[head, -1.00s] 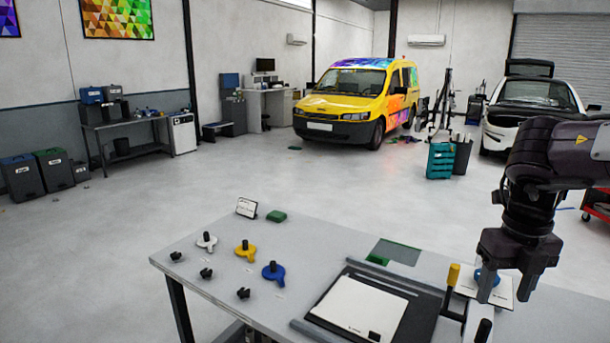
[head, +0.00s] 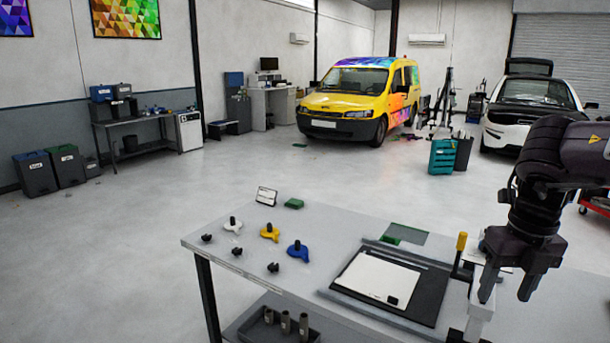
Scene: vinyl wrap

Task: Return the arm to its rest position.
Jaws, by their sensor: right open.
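My right gripper (head: 505,288) hangs at the right of the head view with its fingers pointing down and apart. It is open, and nothing shows between the fingers. It is in front of the right end of the grey work table (head: 330,228). My right arm comes in from the right edge. A yellow-handled tool (head: 461,241) stands just left of the gripper. White sheets behind the gripper are partly hidden by it. My left gripper is not in view.
A black board with a white sheet (head: 378,275) lies on the table. White, yellow (head: 270,232) and blue (head: 298,249) knobbed pieces and several small black knobs are at the table's left. A lower shelf holds a dark tray (head: 250,327). Open floor lies beyond, towards the yellow van (head: 345,105).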

